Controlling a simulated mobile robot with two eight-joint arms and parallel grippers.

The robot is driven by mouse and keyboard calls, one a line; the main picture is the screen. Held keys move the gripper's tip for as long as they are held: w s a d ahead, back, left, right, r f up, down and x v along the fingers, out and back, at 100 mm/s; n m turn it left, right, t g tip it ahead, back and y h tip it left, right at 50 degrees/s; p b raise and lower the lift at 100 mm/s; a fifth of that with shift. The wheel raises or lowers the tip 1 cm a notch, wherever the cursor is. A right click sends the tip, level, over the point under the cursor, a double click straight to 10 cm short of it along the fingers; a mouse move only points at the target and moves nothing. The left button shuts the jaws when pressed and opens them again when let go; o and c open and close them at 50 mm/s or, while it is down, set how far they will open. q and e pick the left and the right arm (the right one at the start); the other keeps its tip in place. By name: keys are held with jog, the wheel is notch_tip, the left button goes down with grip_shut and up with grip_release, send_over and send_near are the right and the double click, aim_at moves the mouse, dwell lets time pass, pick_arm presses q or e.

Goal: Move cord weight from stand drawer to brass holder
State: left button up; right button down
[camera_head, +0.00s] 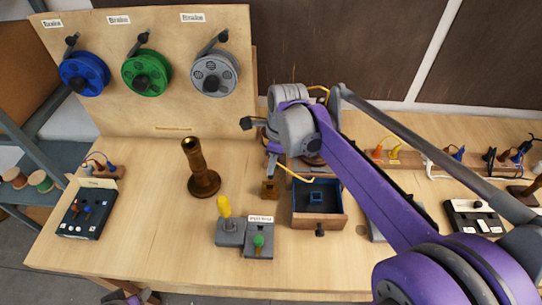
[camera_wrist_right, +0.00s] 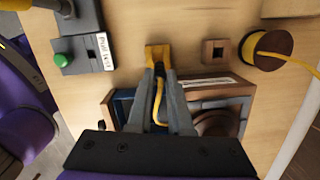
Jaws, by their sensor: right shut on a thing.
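The stand drawer (camera_head: 330,223) is pulled open, with a blue inside and a small blue square seat (camera_head: 317,197) that looks empty. The small brass holder (camera_head: 269,188) stands on the table just left of the drawer; it also shows in the right wrist view (camera_wrist_right: 157,50). My right gripper (camera_wrist_right: 159,75) is shut, its fingertips at the holder's near side. The weight between the fingers is mostly hidden; a yellow cord (camera_wrist_right: 158,100) runs back from there. I cannot tell whether the weight touches the holder. My left gripper's jaws are not visible.
A tall brass stand (camera_head: 202,172) is left of the holder. A grey control box with a yellow lever (camera_head: 224,207) and a green button (camera_head: 258,241) is in front. A wooden block (camera_wrist_right: 214,52) and a spool (camera_wrist_right: 270,47) are nearby.

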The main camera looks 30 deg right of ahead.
aim_at(271, 177)
jog(key=shift+w+a+f, duration=0.1)
jog(key=shift+w+a, duration=0.1)
jog(key=shift+s+d+f, duration=0.1)
jog(key=shift+s+f, duration=0.15)
jog(key=shift+f, duration=0.15)
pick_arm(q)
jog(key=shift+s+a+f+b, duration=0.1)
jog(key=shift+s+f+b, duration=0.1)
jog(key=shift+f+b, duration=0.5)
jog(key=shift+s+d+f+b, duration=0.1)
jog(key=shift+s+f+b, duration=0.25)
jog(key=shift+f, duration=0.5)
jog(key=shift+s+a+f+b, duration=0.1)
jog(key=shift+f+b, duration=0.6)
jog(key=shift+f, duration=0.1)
pick_arm(e)
jog(key=shift+w+f, duration=0.1)
jog(key=shift+f, duration=2.55)
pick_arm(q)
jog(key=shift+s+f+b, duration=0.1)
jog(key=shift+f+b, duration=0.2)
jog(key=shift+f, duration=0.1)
pick_arm(e)
jog(key=shift+f, duration=0.55)
jog(key=c, duration=0.8)
grip_release()
jog(key=shift+o, duration=0.2)
